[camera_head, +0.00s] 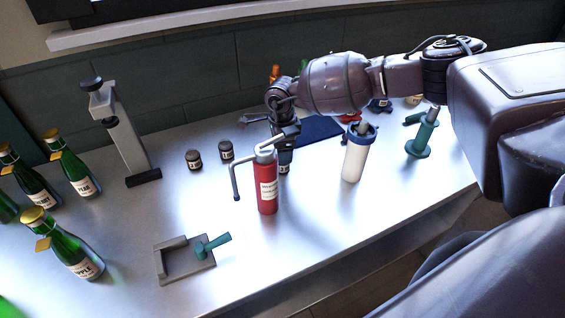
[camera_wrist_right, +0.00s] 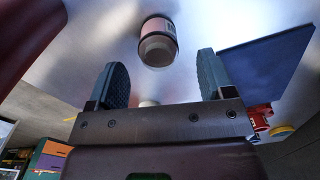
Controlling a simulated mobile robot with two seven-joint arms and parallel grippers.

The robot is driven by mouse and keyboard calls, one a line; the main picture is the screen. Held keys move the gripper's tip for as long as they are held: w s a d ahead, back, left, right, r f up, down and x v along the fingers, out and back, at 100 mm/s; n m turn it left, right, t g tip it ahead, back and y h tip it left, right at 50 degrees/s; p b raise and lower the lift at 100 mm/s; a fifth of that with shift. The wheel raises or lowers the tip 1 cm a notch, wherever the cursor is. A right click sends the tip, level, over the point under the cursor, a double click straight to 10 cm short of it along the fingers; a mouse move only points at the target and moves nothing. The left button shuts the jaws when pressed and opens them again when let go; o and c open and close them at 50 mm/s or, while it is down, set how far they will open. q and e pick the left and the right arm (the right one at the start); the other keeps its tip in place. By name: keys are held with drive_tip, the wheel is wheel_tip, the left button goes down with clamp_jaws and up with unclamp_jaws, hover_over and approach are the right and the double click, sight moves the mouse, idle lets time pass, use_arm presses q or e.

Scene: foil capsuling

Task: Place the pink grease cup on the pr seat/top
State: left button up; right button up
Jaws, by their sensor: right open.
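My right gripper (camera_head: 285,155) points down behind the red bottle in the head view. In the right wrist view its two fingers (camera_wrist_right: 163,62) are apart, with nothing between them in contact. A small cup with a pink band, dark rim and pale end (camera_wrist_right: 158,40) is just beyond the fingertips, roughly centred between them. In the head view a small jar (camera_head: 284,169) shows partly beneath the gripper, mostly hidden. A grey upright press-like stand (camera_head: 126,140) with a black foot is at the back left; I cannot tell which part is the pr seat. My left gripper is not in view.
A red bottle (camera_head: 268,190) with a bent spout stands close in front of the gripper. Two dark jars (camera_head: 194,160), a white bottle (camera_head: 354,160), a teal stand (camera_head: 421,140), a blue mat (camera_head: 318,129), a grey fixture (camera_head: 172,268) and green bottles (camera_head: 76,250) share the table.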

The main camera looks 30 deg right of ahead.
wheel_tip(320, 180, down, 3)
drive_tip(key=shift+s+f, duration=0.1)
drive_tip(key=shift+f, duration=0.1)
drive_tip(key=shift+c, duration=0.4)
drive_tip(key=shift+r, duration=0.1)
drive_tip(key=c, duration=1)
drive_tip(key=shift+c, duration=0.2)
